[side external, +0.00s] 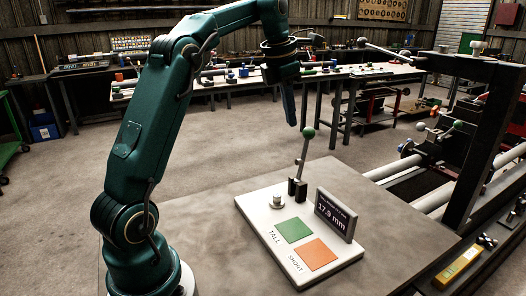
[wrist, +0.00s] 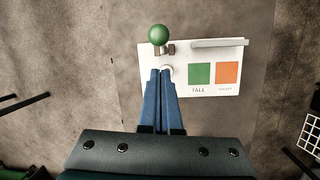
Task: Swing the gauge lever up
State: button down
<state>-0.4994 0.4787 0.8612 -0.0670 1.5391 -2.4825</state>
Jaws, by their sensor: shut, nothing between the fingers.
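The gauge lever (side external: 304,157) is a thin rod with a green ball knob (side external: 308,133). It stands nearly upright, leaning slightly right in the side view, between dark pivot blocks (side external: 297,189) on the white gauge plate (side external: 260,221). In the wrist view the knob (wrist: 158,34) is just beyond my fingertips. My gripper (side external: 291,123) points down, its blue fingers shut and empty. In the side view its tips are left of the knob and slightly above it, with a small gap. In the wrist view the fingertips (wrist: 161,72) partly cover the metal post near the pivot.
A small metal post (side external: 278,201) stands on the plate near the pivot. A display (side external: 335,214) reading 17.9 mm stands at the plate's right. Green TALL (side external: 293,230) and orange SHORT (side external: 316,253) pads are bare. A dark lathe frame (side external: 474,150) rises at right. The tabletop's left is clear.

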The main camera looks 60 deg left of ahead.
jog(key=s+d, duration=0.2)
jog(key=s, duration=0.7)
jog(key=s+d+m+t, duration=0.1)
jog(key=s+d+m, duration=0.4)
jog(key=d+m, duration=0.55)
jog(key=s+d+f+m, duration=0.2)
jog(key=f+m, duration=0.1)
jog(key=m, duration=0.9)
jog(key=s+d+f+m+t, duration=0.1)
jog(key=f+m, duration=0.3)
jog(key=m, duration=0.7)
jog(key=shift+s+d+m+h, duration=0.4)
jog(key=shift+s+d, duration=0.15)
jog(key=shift+s, duration=0.3)
